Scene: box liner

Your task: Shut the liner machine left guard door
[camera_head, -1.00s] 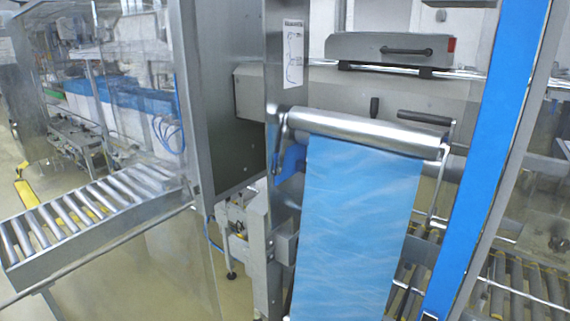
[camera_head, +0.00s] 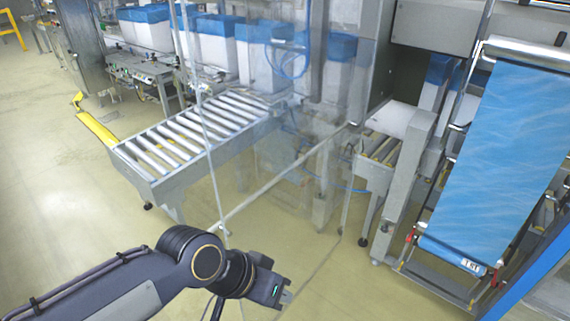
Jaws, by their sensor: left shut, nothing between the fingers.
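The left guard door (camera_head: 272,191) is a clear pane with a thin pale frame, in the middle of the head view. It stands open, swung out from the machine's grey upright (camera_head: 375,60) toward me. Its free edge is the thin upright bar at the left, and its lower bar slants back up to the machine. My left gripper (camera_head: 286,297) is at the bottom of the view, shut and empty. It appears below and to the right of the door's lower free corner, apart from it. My right gripper is not in view.
A roller conveyor (camera_head: 190,135) shows through and beside the pane. White boxes with blue liners (camera_head: 208,40) stand behind it. A blue film sheet (camera_head: 510,150) hangs at the right. A yellow floor part (camera_head: 97,128) lies at the left. The floor (camera_head: 60,220) is free in front.

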